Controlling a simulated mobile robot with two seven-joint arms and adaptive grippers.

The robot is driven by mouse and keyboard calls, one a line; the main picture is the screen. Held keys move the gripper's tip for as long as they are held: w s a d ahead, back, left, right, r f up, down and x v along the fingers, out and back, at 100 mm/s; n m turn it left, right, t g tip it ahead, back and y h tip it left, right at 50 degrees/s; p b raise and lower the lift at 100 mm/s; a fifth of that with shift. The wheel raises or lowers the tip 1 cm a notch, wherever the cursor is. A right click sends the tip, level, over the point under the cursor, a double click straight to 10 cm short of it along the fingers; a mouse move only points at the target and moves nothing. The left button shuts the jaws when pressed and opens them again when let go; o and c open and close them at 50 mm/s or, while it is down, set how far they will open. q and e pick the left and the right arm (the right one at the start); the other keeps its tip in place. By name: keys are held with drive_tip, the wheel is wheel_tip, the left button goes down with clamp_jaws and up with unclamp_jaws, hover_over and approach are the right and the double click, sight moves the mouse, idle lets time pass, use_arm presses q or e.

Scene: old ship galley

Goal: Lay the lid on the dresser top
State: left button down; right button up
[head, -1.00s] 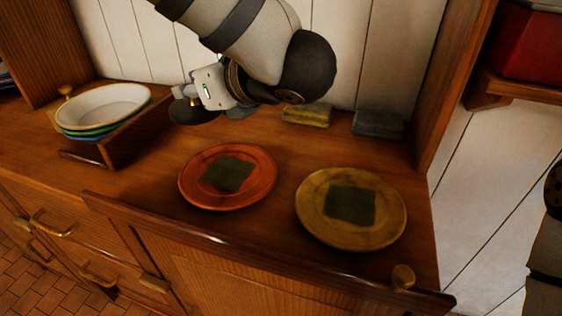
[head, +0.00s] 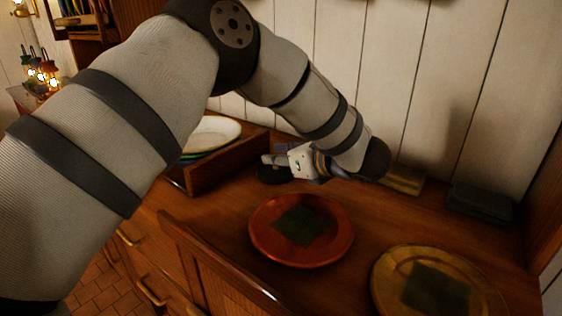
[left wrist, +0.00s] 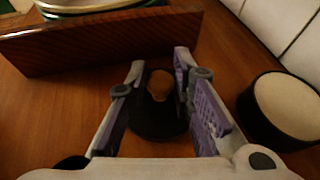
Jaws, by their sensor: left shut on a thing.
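The lid (head: 272,178) is a dark round disc, low over the dresser top (head: 222,203), just right of the wooden plate rack. In the left wrist view the lid (left wrist: 158,124) has a brown knob (left wrist: 161,84) between the fingers. My left gripper (head: 270,160) is shut on the lid by this knob; it also shows in the left wrist view (left wrist: 160,66). I cannot tell whether the lid touches the wood. My right gripper is not in view.
The plate rack (head: 228,166) holds stacked dishes. An orange plate (head: 336,232) and a yellow plate (head: 388,278), each with a dark square, lie in front. A yellow block (head: 405,181) and a dark block (head: 480,201) lie by the wall. A dark, pale-topped round container (left wrist: 283,112) stands beside the gripper.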

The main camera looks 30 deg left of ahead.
use_arm(q)
drive_tip(key=shift+f, duration=0.55)
drive_tip(key=shift+r, duration=0.1)
drive_tip(key=c, duration=1.4)
unclamp_jaws()
drive_tip(key=v, duration=1.2)
